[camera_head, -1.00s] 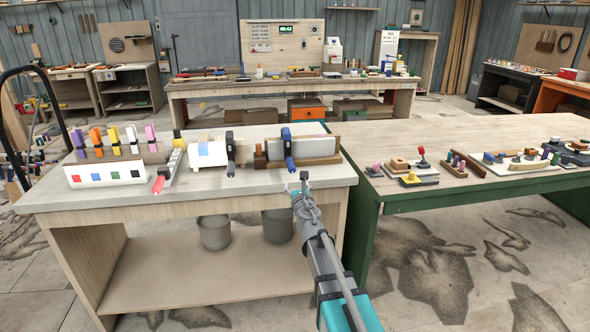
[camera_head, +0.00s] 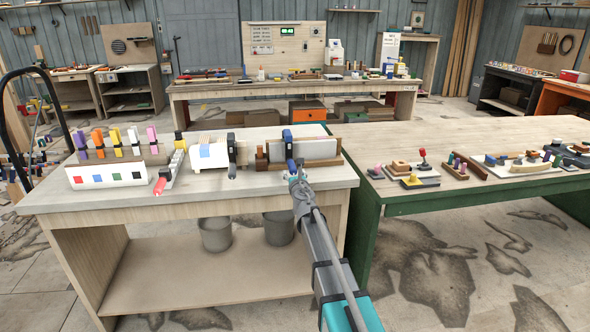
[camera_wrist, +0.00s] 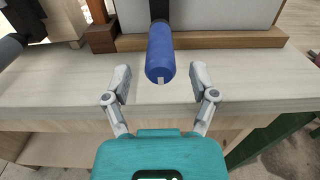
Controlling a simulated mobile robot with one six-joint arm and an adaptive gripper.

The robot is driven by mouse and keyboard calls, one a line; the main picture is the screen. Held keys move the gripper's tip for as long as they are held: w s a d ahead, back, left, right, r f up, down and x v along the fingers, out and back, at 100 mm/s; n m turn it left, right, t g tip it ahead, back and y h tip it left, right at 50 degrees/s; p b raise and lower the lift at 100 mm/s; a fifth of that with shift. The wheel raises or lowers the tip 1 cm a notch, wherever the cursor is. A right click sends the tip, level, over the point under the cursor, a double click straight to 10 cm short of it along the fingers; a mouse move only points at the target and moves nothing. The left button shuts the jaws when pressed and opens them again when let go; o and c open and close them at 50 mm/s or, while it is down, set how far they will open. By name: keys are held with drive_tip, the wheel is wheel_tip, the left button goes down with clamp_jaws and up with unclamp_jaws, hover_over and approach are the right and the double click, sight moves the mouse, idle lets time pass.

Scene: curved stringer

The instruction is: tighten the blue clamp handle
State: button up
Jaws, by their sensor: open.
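The blue clamp handle (camera_wrist: 161,55) points toward me in the wrist view, with a pale mark on its near end. In the head view the blue clamp (camera_head: 288,139) stands on the workbench at a wood-framed grey panel (camera_head: 308,148). My gripper (camera_wrist: 160,85) is open, with one finger on each side of the handle's near end. A gap shows between the handle and each finger. In the head view my gripper (camera_head: 295,179) is right at the handle's near end and partly covers it.
A black clamp (camera_head: 231,155) stands just left on the same bench (camera_head: 110,197). A rack with several colored clamps (camera_head: 112,172) and a red-tipped clamp (camera_head: 160,185) are farther left. A green-framed table (camera_head: 440,194) stands to the right.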

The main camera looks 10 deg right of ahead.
sight(292, 168)
drive_tip(key=shift+w, duration=2.05)
